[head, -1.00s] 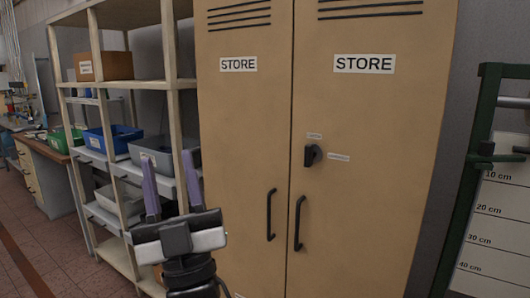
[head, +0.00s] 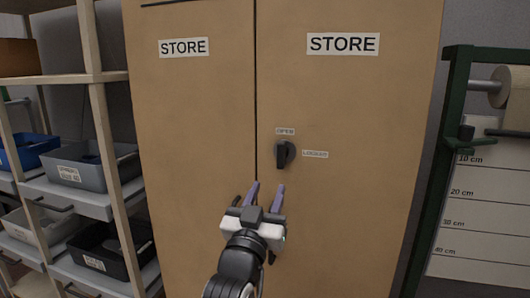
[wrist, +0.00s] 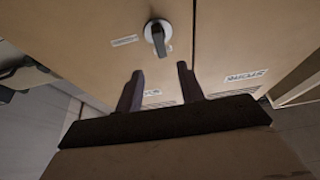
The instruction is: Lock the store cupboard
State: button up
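The tan store cupboard (head: 350,215) stands ahead with both doors shut. A dark turn knob (head: 285,154) is on its right door. The "OPEN" label (head: 285,131) is above the knob and the "LOCKED" label (head: 315,154) is to its right. The knob's lever looks upright, in line with "OPEN". My gripper (head: 266,187) is open and empty, below and slightly left of the knob in the head view. In the wrist view the knob (wrist: 157,36) is beyond the open fingers, apart from them.
A shelf rack with a grey bin (head: 85,166) and other bins stands close on the left. A green frame (head: 440,165) with a paper roll (head: 512,88) and a measuring board stands on the right. The space before the doors looks clear.

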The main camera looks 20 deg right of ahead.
aim_at(280, 155)
jog(key=p+x, duration=0.3)
jog(key=x, duration=0.8)
jog(key=shift+d+r+p, duration=0.1)
jog(key=shift+r+p, duration=0.15)
jog(key=shift+p, duration=0.15)
jog(key=shift+x, duration=0.8)
jog(key=shift+w+f, duration=0.1)
jog(key=shift+f, duration=0.05)
grip_shut()
